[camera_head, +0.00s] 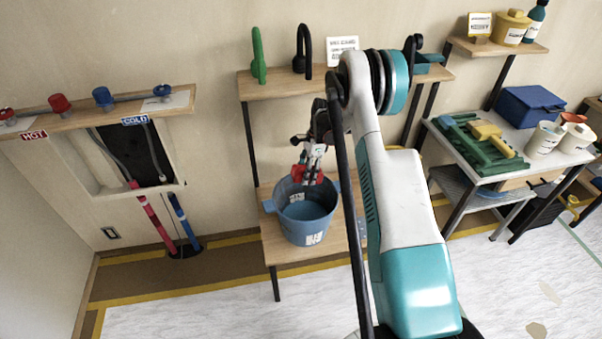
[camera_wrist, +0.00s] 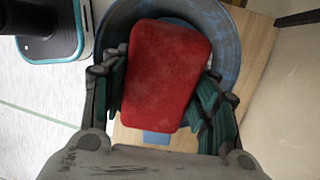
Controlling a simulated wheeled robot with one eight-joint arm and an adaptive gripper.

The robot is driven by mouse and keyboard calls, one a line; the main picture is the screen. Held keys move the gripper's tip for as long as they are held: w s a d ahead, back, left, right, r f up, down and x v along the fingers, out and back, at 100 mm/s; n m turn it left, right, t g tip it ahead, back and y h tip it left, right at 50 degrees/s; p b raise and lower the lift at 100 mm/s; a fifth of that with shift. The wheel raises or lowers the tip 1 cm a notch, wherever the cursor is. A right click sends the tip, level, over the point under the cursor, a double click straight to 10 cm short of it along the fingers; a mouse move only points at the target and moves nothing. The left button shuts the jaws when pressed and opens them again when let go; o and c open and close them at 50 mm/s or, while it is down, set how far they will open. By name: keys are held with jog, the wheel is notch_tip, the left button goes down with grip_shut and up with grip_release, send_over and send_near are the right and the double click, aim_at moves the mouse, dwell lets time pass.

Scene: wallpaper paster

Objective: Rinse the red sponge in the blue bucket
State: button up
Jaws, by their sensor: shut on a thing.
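The red sponge (camera_wrist: 166,75) is held between the two fingers of my gripper (camera_wrist: 165,95) in the wrist view. In the head view the red sponge (camera_head: 306,174) shows as a small red patch at the end of my gripper (camera_head: 308,168), at the bucket's back rim. The blue bucket (camera_head: 307,228) stands upright on the lower wooden shelf. In the wrist view the bucket (camera_wrist: 228,45) lies beyond the sponge, which covers much of its opening. I cannot tell whether the sponge is below the rim or touching water.
The wooden shelf (camera_head: 280,251) carries the bucket. An upper shelf (camera_head: 280,88) holds a green hook-shaped item (camera_head: 258,56) and a black one (camera_head: 302,52). Hot and cold taps stand at the left. A table (camera_head: 530,150) with a green tray and tubs is at the right.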

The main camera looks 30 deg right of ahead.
notch_tip(320, 180, down, 22)
jog(key=b, duration=1.3)
jog(key=shift+r, duration=0.15)
jog(key=shift+f, duration=0.55)
jog(key=shift+f, duration=0.35)
jog(key=shift+f, duration=0.35)
jog(key=shift+f, duration=0.25)
jog(key=shift+a, duration=0.1)
dwell(0.6)
